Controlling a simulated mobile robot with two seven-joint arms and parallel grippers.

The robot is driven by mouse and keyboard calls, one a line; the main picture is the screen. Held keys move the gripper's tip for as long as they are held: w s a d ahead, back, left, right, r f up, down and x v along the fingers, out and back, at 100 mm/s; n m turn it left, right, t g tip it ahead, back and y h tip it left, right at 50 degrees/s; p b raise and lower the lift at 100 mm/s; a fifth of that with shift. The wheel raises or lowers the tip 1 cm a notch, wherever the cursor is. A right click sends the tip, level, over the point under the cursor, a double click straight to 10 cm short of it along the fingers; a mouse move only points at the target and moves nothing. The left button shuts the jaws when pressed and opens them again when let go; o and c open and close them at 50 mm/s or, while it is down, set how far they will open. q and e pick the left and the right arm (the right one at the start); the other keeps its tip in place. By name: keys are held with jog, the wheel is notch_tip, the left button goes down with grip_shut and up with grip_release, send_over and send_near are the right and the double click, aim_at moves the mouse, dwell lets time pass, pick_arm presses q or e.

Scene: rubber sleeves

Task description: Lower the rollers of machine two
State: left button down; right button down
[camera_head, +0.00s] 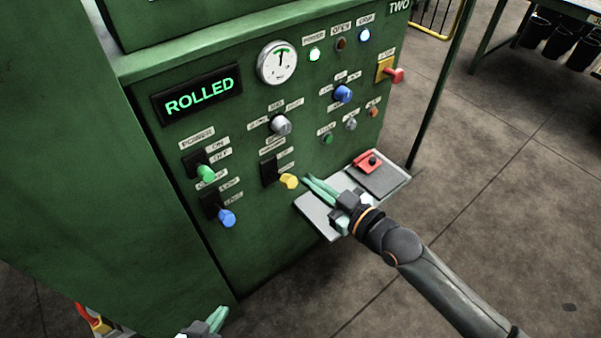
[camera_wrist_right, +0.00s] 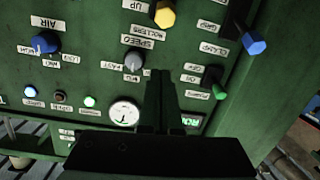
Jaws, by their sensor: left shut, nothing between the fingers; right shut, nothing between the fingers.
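Machine two is a green panel (camera_head: 235,140) marked TWO, with a lit display (camera_head: 199,98) reading ROLLED. Its yellow-tipped rollers lever (camera_head: 289,181) sticks out of a black slot near the lower middle. In the right wrist view, which is upside down, the yellow tip (camera_wrist_right: 163,13) is beside the labels UP and ROLLERS. My right gripper (camera_head: 308,181) is shut and empty, its green fingertips just right of the yellow tip; contact cannot be told. Its dark fingers (camera_wrist_right: 160,75) show apart from the lever in the wrist view. My left gripper (camera_head: 217,317) is shut and empty at the bottom edge.
A green power switch (camera_head: 206,173) and blue clamp switch (camera_head: 227,218) are left of the lever. A grey speed knob (camera_head: 281,125) is above it, a blue air knob (camera_head: 343,93) upper right.

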jog(key=shift+a, duration=0.1)
send_over(290, 181)
jog(key=w+a, duration=0.1)
jog(key=a, duration=0.1)
jog(key=shift+w+d+f+b, duration=0.15)
jog(key=shift+f+b, duration=0.3)
jog(key=shift+f, duration=0.3)
jog(key=shift+s+d+f, duration=0.25)
jog(key=shift+d+f, duration=0.05)
jog(key=shift+f, duration=0.3)
jog(key=shift+s+d+f, duration=0.2)
jog(key=shift+d+f, duration=0.1)
jog(key=shift+f, duration=0.3)
jog(key=shift+s+d+f, duration=0.15)
jog(key=shift+d+f, duration=0.1)
jog(key=shift+f, duration=0.3)
